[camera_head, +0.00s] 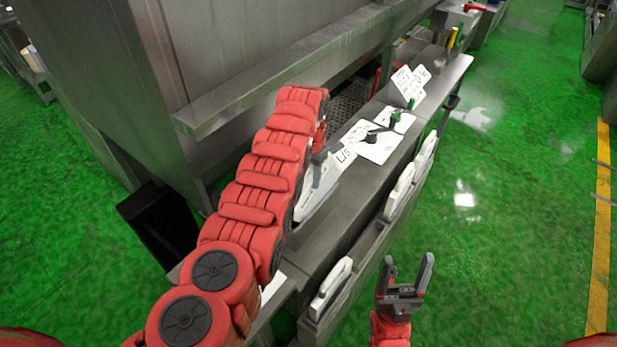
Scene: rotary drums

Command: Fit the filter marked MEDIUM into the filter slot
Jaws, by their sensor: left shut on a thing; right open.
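My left arm reaches up from the lower left, and its gripper (319,157) is mostly hidden behind the arm's end. It is shut on a white-framed filter (324,184) that stands tilted by the bench top, partly covered by the arm. I cannot read a marking on it. My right gripper (405,277) is open and empty, low in the picture, to the right of the bench. The filter slot cannot be made out for certain.
White-edged pieces (400,190) stand in a rack along the right side of the steel bench (352,205). White cards and plates with dark and green handles (380,147) lie further back. A steel housing (230,50) rises on the left. Green floor at right is clear.

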